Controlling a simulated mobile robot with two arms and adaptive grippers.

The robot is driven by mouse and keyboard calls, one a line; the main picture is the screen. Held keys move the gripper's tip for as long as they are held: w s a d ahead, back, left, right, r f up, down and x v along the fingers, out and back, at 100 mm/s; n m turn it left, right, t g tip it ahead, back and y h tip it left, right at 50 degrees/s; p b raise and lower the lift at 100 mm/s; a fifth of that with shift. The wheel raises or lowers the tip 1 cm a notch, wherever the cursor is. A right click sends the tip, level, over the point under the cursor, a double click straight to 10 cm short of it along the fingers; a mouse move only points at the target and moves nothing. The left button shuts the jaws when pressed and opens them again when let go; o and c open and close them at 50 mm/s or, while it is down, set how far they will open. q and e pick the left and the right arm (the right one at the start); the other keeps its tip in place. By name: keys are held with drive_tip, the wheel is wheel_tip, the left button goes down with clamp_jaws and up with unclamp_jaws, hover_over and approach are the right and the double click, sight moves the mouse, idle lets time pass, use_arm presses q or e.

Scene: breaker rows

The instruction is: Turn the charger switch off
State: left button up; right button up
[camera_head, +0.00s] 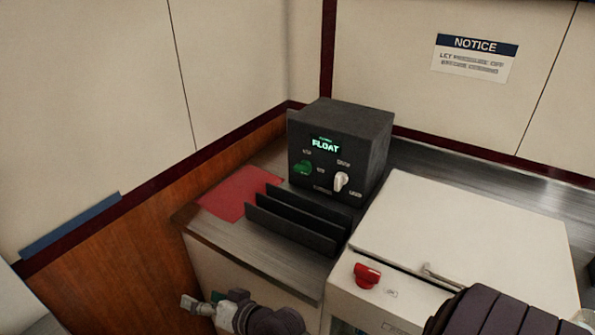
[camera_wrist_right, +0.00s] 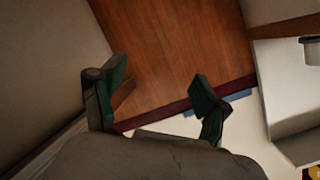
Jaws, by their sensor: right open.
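The charger appears to be the black box (camera_head: 360,140) at the back corner of the counter, with a lit green "FLOAT" display. My right gripper (camera_head: 202,304) is low in front of the counter, left of and well below the box, touching nothing. In the right wrist view my right gripper (camera_wrist_right: 155,98) is open and empty, facing the wooden panel. My left gripper is not in view.
A black slotted rack (camera_head: 292,222) stands in front of the box, beside a red mat (camera_head: 238,193). A white cabinet (camera_head: 460,240) with a red knob (camera_head: 367,275) and a handle stands at right. A notice (camera_head: 474,58) hangs on the wall.

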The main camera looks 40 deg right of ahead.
sight(301, 168)
drive_tip(key=w+d+r+m+t, duration=0.1)
drive_tip(key=r+m+t, duration=0.15)
drive_tip(key=r, duration=0.45)
drive_tip(key=w+d+r+m+t+h, duration=0.1)
drive_tip(key=r+m+t, duration=0.15)
drive_tip(key=r, duration=0.55)
drive_tip(key=w+d+r+m+t, duration=0.1)
drive_tip(key=r+t, duration=0.2)
drive_tip(key=r, duration=0.4)
drive_tip(key=w+d+r+m+t+h, duration=0.1)
drive_tip(key=d+r+m+h, duration=0.35)
drive_tip(key=m+h, duration=0.3)
drive_tip(key=w+d+r+m+h, duration=0.1)
drive_tip(key=d+r+m+h, duration=0.3)
drive_tip(key=d+m+h, duration=0.4)
drive_tip(key=d+m+g+h, duration=0.6)
drive_tip(key=m+g+h, duration=0.15)
drive_tip(key=m, duration=0.65)
wheel_tip(301, 168, down, 11)
drive_tip(key=d+m+g+y, duration=0.3)
drive_tip(key=m+g+y, duration=0.3)
drive_tip(key=m+g, duration=0.55)
use_arm(q)
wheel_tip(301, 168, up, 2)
drive_tip(key=shift+p, duration=1.1)
use_arm(e)
drive_tip(key=shift+n, duration=0.4)
drive_tip(key=x, duration=1.3)
drive_tip(key=shift+w+f, duration=0.25)
drive_tip(key=shift+f, duration=0.2)
